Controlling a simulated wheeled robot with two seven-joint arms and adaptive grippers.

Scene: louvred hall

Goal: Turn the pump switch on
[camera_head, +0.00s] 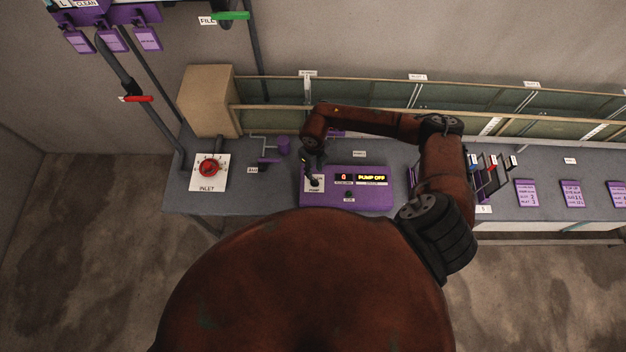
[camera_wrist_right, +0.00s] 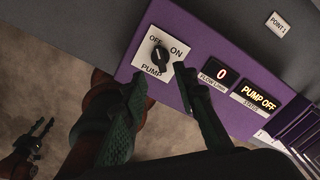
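The purple control panel (camera_head: 340,199) stands on the grey bench. Its pump switch is a black rotary knob (camera_wrist_right: 159,59) on a white plate marked OFF, ON and PUMP. The knob's pale mark points up toward the OFF side. The status display (camera_wrist_right: 258,96) reads PUMP OFF. My right gripper (camera_wrist_right: 158,76) is open and empty, its two green fingers apart just short of the knob; I cannot tell whether they touch the plate. In the head view my right gripper (camera_head: 312,171) hangs over the panel's left end. My left gripper (camera_wrist_right: 38,138) shows small in the wrist view, its opening unclear.
A red inlet dial (camera_head: 209,168) sits left of the panel. A small pipe with a purple fitting (camera_head: 283,144) stands between them. A long glass-sided channel (camera_head: 380,95) runs behind. Purple cards (camera_head: 526,193) and coloured-tipped rods (camera_head: 490,168) lie to the right.

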